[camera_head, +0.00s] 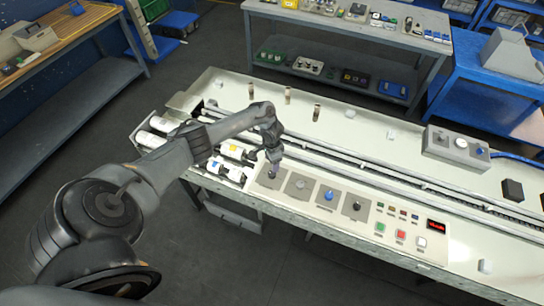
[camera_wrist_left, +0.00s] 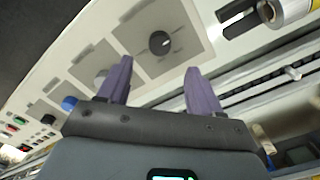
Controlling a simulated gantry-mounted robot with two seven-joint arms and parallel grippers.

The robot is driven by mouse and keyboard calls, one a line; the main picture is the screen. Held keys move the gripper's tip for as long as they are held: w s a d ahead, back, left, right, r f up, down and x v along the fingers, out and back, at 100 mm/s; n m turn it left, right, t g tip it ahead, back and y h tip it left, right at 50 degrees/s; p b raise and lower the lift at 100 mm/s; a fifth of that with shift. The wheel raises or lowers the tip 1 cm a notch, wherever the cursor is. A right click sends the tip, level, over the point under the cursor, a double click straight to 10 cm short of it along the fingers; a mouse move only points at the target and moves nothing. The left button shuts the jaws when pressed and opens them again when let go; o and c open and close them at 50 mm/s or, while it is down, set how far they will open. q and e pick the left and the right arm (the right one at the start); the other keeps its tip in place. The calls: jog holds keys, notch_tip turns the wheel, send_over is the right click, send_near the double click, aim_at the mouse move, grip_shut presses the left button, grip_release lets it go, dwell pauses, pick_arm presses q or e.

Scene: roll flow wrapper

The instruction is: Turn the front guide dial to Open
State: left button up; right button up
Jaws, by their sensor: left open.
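A row of dials on grey plates runs along the front of the machine. The leftmost plate (camera_head: 267,182) is partly hidden by my left gripper (camera_head: 273,168). In the left wrist view its black round dial (camera_wrist_left: 160,43) shows with a small white mark, ahead of my left gripper (camera_wrist_left: 160,65). The two purple fingers are apart and empty, and the dial appears just beyond their tips. A grey dial (camera_head: 299,184), a blue dial (camera_head: 328,195) and another black dial (camera_head: 356,206) follow to the right. I cannot read the dial labels. My right gripper is not in view.
White rolls (camera_head: 238,152) lie at the machine's left end. Push buttons (camera_head: 401,235) and a red display (camera_head: 436,225) are right of the dials. A long rail (camera_head: 350,162) runs behind them. A grey control box (camera_head: 457,147) stands at the back right.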

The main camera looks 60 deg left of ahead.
pick_arm(q)
notch_tip(320, 180, up, 2)
jog(key=shift+r, duration=0.1)
dwell(0.4)
jog(key=shift+s, duration=0.1)
